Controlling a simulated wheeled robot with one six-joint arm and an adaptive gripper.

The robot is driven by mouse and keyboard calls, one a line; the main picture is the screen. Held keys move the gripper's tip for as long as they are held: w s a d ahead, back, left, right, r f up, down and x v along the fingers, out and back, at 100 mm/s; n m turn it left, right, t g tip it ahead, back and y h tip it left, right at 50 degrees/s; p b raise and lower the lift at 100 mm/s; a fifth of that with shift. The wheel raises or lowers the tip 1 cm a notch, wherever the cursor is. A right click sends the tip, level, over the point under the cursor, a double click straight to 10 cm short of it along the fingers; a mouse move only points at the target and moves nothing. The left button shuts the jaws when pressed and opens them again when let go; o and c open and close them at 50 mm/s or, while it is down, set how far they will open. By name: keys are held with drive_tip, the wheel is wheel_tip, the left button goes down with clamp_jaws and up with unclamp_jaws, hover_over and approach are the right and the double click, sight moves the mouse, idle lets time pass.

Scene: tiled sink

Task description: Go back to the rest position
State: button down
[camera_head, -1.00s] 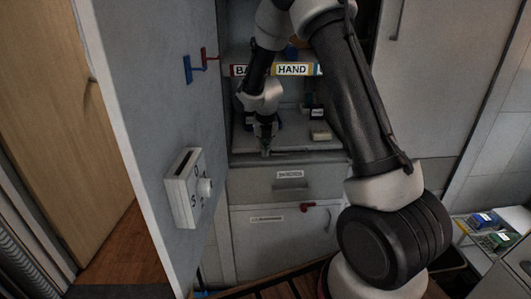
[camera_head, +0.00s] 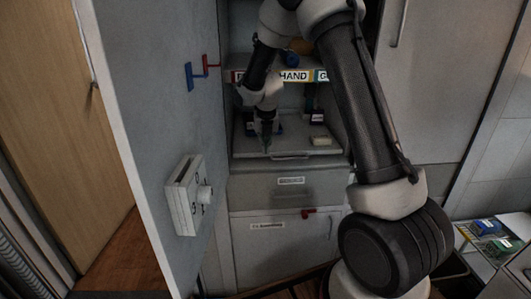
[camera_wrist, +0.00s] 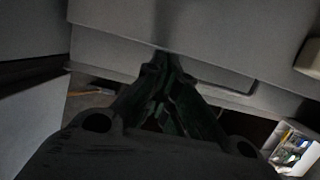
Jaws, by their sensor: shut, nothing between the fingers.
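My gripper (camera_head: 267,146) is shut and empty. It points down in front of the open cabinet niche, over the pull-out shelf (camera_head: 300,149). In the wrist view its fingers (camera_wrist: 160,62) come together at the tips, with the grey shelf or drawer front behind them. I cannot tell whether the fingertips touch the shelf. My arm reaches from the lower right up and over to the niche.
A labelled upper shelf (camera_head: 293,76) is behind my arm. A drawer (camera_head: 285,187) is below. A tray of small items (camera_head: 490,232) is at right.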

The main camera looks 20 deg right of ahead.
drive_tip(key=s+d+v, duration=0.1)
drive_tip(key=v, duration=0.8)
drive_tip(key=s+d+r+m, duration=0.1)
drive_tip(key=s+r+m, duration=0.3)
drive_tip(key=s+m, duration=0.7)
drive_tip(key=s+d+r+m+t, duration=0.1)
drive_tip(key=s+d+r+m, duration=0.1)
drive_tip(key=s+m, duration=0.9)
drive_tip(key=s+d+r+m, duration=0.2)
drive_tip(key=s+r+m, duration=0.3)
drive_tip(key=s+m, duration=0.5)
drive_tip(key=shift+s+r+m+t+y, duration=0.3)
drive_tip(key=shift+s+r+m+y, duration=0.1)
drive_tip(key=shift+s, duration=1.3)
